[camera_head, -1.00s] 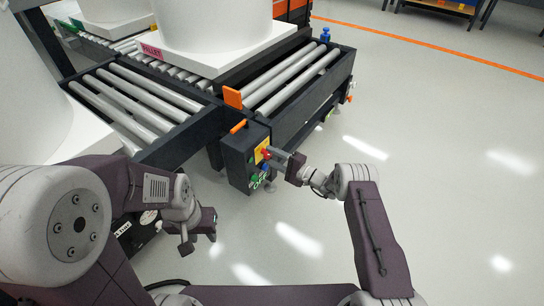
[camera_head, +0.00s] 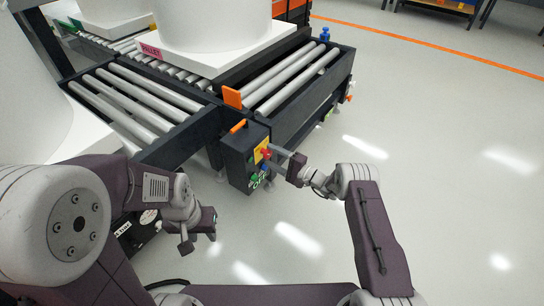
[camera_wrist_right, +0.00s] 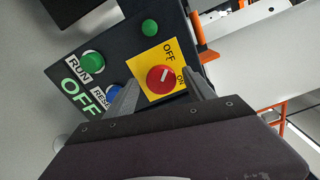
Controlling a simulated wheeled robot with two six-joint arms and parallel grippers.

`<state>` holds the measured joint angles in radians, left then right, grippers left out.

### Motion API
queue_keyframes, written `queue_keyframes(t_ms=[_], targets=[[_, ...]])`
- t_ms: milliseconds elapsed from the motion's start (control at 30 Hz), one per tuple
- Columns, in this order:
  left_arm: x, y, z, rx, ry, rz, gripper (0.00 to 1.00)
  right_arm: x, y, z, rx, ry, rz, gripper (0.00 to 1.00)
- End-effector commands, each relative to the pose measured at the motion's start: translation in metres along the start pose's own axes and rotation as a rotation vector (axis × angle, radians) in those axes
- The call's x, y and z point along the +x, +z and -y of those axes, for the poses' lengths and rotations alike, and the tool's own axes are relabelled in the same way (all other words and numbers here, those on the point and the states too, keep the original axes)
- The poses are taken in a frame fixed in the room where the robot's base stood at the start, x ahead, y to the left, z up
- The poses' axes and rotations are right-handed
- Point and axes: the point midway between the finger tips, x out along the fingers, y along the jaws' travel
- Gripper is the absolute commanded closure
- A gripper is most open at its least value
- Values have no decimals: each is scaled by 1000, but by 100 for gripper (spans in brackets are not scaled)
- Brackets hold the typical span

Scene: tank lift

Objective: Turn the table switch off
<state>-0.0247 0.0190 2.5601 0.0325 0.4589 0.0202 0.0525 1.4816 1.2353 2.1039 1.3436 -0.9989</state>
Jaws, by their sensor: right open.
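The table switch is a red rotary knob (camera_wrist_right: 160,79) with a white mark, on a yellow plate (camera_wrist_right: 148,91) labelled OFF and ON. In the head view the knob (camera_head: 266,153) is on the front of a dark control box (camera_head: 237,157) at the conveyor table's corner. My right gripper (camera_head: 278,158) is open in front of the box. In the right wrist view its two fingers lie on either side of the knob, with gaps; contact cannot be told. The mark's exact direction is hard to read. My left gripper (camera_head: 199,238) hangs open and empty, low at left.
A green RUN button (camera_wrist_right: 92,64), a blue button (camera_wrist_right: 113,96) and a small green light (camera_wrist_right: 149,27) sit near the switch. The roller conveyor (camera_head: 135,98) with a white tank (camera_head: 213,25) is behind. Floor at right is clear.

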Motion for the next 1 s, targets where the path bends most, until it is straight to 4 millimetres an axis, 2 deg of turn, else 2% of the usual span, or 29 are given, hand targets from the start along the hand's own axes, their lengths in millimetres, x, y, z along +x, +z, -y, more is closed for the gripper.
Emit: queue_keyframes(t_ms=[33,200,400,567,1000], targets=[[-10,-1,0,0,0,0,64,-8,0,5,3,1,-5,37],[-35,-4,-1,0,0,0,64,-47,0,8,5,0,-6,37],[-47,-5,-1,0,0,0,64,-80,0,3,2,0,-5,37],[-48,-5,-1,0,0,0,64,-87,0,0,1,0,-2,37],[-49,-5,-1,0,0,0,64,-85,2,2,0,1,3,37]])
